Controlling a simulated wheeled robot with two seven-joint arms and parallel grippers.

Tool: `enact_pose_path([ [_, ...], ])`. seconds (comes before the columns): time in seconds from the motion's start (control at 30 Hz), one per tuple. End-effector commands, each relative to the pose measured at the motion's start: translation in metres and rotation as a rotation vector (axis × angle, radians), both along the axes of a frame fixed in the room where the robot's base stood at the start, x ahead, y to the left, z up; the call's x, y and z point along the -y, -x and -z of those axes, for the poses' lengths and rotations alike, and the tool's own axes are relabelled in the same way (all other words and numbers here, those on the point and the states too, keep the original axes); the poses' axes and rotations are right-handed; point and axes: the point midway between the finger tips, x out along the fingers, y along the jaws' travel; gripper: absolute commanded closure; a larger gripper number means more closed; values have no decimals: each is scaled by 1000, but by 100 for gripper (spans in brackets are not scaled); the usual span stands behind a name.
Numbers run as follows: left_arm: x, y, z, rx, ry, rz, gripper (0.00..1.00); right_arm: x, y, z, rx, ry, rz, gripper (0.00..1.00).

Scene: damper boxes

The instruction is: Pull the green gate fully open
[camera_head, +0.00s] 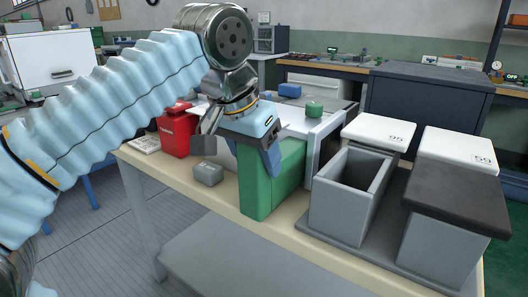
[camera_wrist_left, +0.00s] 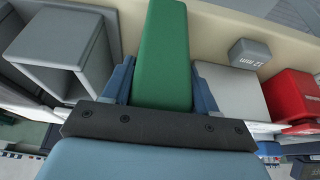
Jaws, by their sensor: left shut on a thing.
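The green gate (camera_head: 272,180) is a tall green slab standing upright near the front edge of the table, beside a white box (camera_head: 318,130). My left gripper (camera_head: 262,152) comes down on it from above and is shut on its upper part. In the left wrist view the gate (camera_wrist_left: 163,50) lies between the two blue fingers of my left gripper (camera_wrist_left: 160,85). Part of the gate's top is hidden by the gripper. How much of it still sits in a box cannot be told. My right gripper is not in view.
A grey open box (camera_head: 348,195) stands to the right on a dark grey base, beside a dark-topped box (camera_head: 455,195) and white-topped boxes marked 95 (camera_head: 385,130) and 59 (camera_head: 457,150). A small grey block (camera_head: 208,173) and a red container (camera_head: 177,132) are left of the gate.

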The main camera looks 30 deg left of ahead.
Motion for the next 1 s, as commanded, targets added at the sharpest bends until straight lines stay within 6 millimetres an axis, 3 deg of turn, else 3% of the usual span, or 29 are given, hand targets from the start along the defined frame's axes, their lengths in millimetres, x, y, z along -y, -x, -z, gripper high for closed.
enact_pose_path([
  [0.17, 0, 2, 1, -8, -1, 1, 97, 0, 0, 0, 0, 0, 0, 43],
  [0.2, 0, 3, 1, -8, -1, 1, 39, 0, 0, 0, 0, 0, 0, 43],
  [0.3, 0, 2, 1, -7, 0, 1, 24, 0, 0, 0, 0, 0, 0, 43],
  [0.67, 0, 3, -4, -5, -1, 1, 21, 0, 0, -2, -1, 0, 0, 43],
  [0.77, 0, 7, -17, -3, 0, 1, 21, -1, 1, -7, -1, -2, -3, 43],
  [1.0, -2, 29, -73, -2, 2, 1, 21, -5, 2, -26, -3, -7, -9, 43],
])
